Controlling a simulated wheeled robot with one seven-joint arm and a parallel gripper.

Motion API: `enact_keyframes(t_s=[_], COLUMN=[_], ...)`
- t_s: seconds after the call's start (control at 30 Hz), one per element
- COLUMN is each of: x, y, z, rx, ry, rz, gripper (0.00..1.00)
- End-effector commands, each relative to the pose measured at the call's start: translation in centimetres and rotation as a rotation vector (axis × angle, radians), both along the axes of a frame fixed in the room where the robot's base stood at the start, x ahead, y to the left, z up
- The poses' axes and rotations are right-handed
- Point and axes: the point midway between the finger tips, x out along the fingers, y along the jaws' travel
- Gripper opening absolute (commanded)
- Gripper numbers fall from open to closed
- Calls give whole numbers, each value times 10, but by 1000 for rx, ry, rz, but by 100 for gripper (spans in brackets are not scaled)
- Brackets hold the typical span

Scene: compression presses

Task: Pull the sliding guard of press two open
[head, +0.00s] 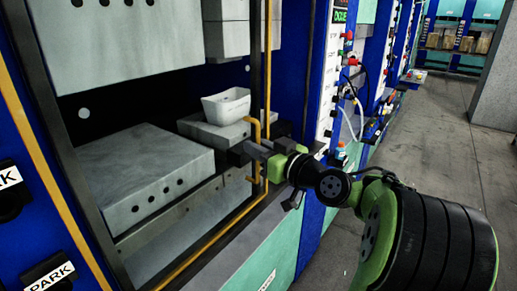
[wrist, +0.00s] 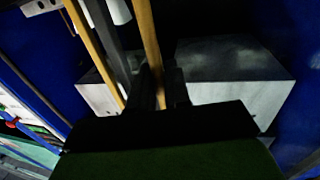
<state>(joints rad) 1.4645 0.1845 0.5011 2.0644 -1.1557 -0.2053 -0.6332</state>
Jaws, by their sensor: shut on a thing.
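The sliding guard shows as yellow bars in front of the press opening, with an upright bar (head: 267,65) and a lower yellow rail (head: 205,243). A bent yellow handle (head: 250,121) stands at the upright bars. My gripper (head: 250,152) is at this handle and shut on it; the exact contact is dark and small. In the wrist view, a yellow bar (wrist: 148,40) runs down between my gripper's dark fingers (wrist: 160,92). The press (head: 327,75) has a blue post with a control strip. I cannot read a number on it.
A white tub (head: 227,105) sits on a grey lower block (head: 212,133) behind the bars. A larger grey block (head: 140,172) lies to its left. Hoses and colored buttons (head: 347,60) line the post to the right. The grey aisle floor (head: 445,125) is clear.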

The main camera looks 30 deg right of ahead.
Motion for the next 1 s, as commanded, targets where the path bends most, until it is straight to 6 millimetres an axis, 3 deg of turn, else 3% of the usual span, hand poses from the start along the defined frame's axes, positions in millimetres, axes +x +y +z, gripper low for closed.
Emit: enact_keyframes(t_s=[0.17, 0.2, 0.27, 0.57, 0.67, 0.8, 1.0], x=[0, 0, 0, -3, -18, -56, -83], y=[-1, -1, -1, -2, -5, -11, -16], z=[-1, 0, 0, 0, -2, -2, 1], rx=[2, 2, 1, 0, 0, 0, 8], ry=[1, 1, 1, 1, 3, 1, 3], rz=[-1, -2, -2, -3, -8, -12, -10], gripper=[0, 22, 29, 29, 29, 29, 29])
